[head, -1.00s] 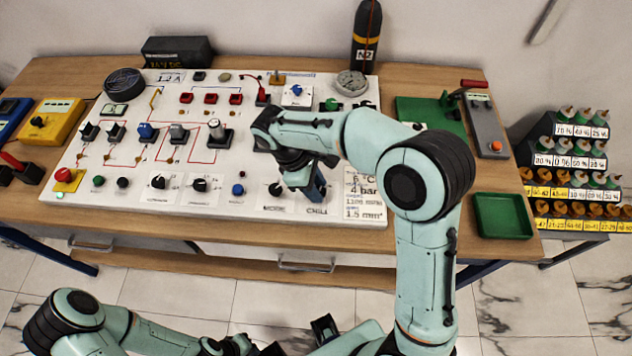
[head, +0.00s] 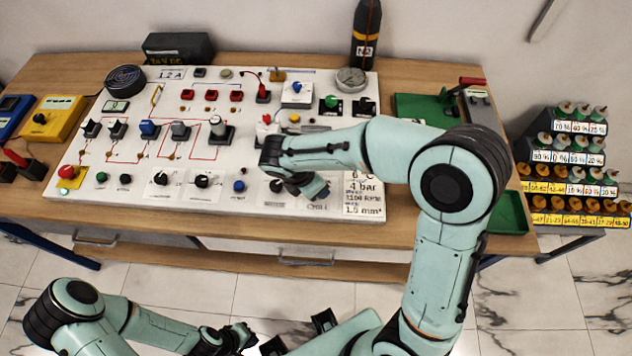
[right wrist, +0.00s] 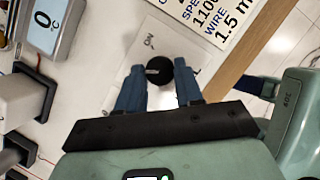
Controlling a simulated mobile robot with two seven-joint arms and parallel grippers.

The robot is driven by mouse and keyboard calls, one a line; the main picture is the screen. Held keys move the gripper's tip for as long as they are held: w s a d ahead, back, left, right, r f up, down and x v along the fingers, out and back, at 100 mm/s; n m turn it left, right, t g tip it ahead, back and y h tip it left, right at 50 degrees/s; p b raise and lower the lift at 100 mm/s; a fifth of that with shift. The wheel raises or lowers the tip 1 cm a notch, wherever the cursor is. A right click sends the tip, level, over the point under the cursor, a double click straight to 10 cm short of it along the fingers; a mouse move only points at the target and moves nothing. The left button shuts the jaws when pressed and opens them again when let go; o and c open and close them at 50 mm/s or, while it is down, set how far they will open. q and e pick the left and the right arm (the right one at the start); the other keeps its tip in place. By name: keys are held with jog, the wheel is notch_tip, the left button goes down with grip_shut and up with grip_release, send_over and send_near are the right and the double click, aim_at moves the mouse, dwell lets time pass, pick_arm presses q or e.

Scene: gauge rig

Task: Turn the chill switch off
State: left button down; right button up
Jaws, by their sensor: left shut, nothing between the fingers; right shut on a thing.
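The chill switch is a round black knob (right wrist: 160,70) with a pale pointer line, seen in the right wrist view. My right gripper (right wrist: 160,78) is shut on it, one blue finger on each side. In the head view my right gripper (head: 318,192) is low over the white panel (head: 225,207), just above the CHILL label (head: 317,207), and hides the knob. The pointer line lies towards the left in the wrist view. My left gripper (head: 246,336) is shut and empty, low in front of the table and away from the panel.
The mode knob (head: 276,186) sits just left of my right gripper. A printed readout card (head: 364,196) is close on its right. Other knobs and switches fill the panel's left part. A green tray (head: 508,212) lies at the table's right. The floor in front is clear.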

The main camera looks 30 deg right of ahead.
jog(key=shift+n, duration=0.5)
jog(key=o, duration=1)
jog(key=shift+o, duration=0.2)
pick_arm(q)
jog(key=shift+r, duration=0.1)
pick_arm(e)
jog(key=shift+r, duration=0.1)
pick_arm(q)
jog(key=shift+w+r+p, duration=0.85)
jog(key=shift+r+p, duration=0.05)
jog(key=shift+r, duration=0.2)
pick_arm(e)
jog(key=v, duration=1.3)
jog(key=shift+s, duration=0.2)
pick_arm(q)
jog(key=shift+s, duration=0.1)
pick_arm(e)
jog(key=shift+r, duration=0.1)
